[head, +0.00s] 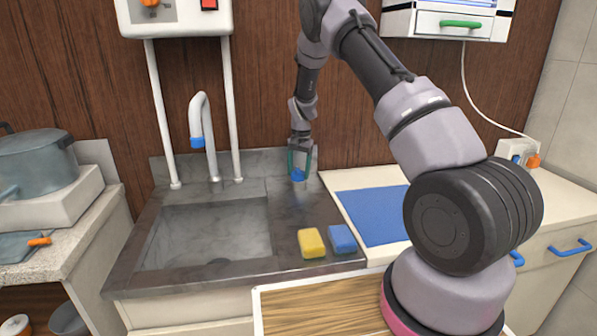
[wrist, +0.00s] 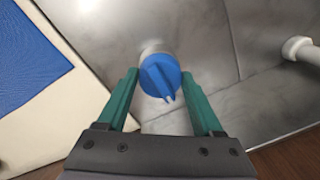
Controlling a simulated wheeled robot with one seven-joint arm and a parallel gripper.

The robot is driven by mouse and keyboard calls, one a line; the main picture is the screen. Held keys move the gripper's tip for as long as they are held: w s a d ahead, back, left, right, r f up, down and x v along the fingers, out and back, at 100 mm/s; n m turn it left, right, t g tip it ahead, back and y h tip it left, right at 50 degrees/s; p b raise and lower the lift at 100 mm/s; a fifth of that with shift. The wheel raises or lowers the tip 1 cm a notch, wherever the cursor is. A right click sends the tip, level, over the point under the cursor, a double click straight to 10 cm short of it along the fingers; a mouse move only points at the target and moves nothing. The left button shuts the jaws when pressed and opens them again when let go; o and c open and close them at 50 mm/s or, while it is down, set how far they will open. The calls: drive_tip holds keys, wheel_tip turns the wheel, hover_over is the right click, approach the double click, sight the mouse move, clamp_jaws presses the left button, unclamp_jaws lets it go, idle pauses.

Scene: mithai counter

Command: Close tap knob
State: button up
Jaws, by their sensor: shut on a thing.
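The blue tap knob (head: 297,175) sits at the back right corner of the dark metal sink (head: 160,213). In the wrist view the knob (wrist: 160,78) is round, with a raised bar across it and a small white mark at its lower edge. My gripper (head: 300,168) reaches down from above, its green fingers on either side of the knob and shut on it. In the wrist view the gripper (wrist: 160,74) has a fingertip at the knob's left and right. The white tap (head: 203,115) with a blue tip stands left of the knob; no water stream is visible.
A yellow sponge (head: 311,243) and a blue sponge (head: 342,239) lie on the sink's front right edge. A blue mat (head: 373,215) lies on the counter to the right. Two white pipes rise beside the tap. A large pot (head: 38,165) stands at the left.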

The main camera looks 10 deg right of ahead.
sight(300, 170)
drive_tip(key=o, duration=1.4)
drive_tip(key=shift+c, duration=0.2)
wheel_tip(300, 170, up, 11)
drive_tip(key=shift+s+d, duration=0.2)
drive_tip(key=shift+d, duration=0.1)
